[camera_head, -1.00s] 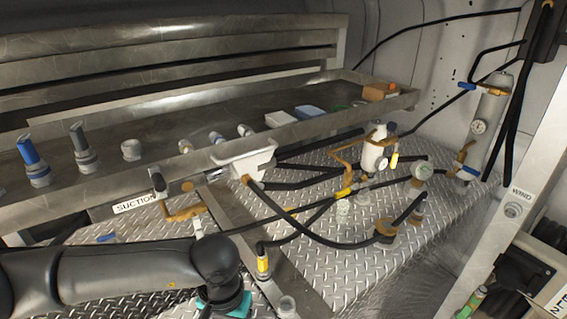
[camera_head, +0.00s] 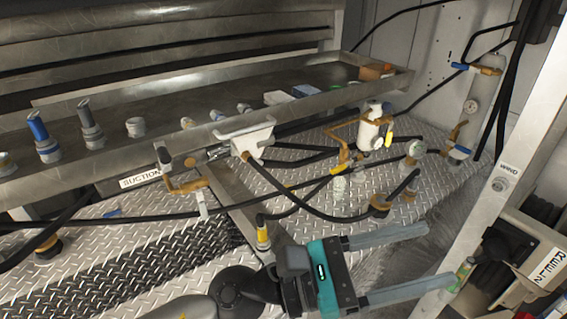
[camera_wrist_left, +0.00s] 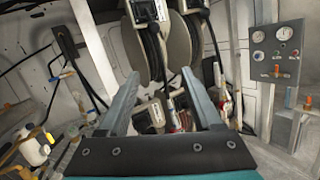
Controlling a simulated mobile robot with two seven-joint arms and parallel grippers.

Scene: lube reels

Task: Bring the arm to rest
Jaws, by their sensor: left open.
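My left gripper (camera_head: 425,262) is in the lower right of the head view, a teal body with two long grey fingers spread apart and pointing right. It is open, with nothing between the fingers. In the left wrist view, the same open fingers (camera_wrist_left: 160,112) point toward the hose reels (camera_wrist_left: 160,45). My left arm comes in along the bottom of the head view, above the diamond-plate deck. My right gripper is not in view.
A steel tray (camera_head: 285,112) with fittings and boxes runs along the back. Valves, a white filter (camera_head: 370,130) and black hoses stand on the deck. A post labelled WIND (camera_head: 505,185) and a REEL 2 box (camera_head: 545,270) are at right. A gauge panel (camera_wrist_left: 277,50) is at right in the wrist view.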

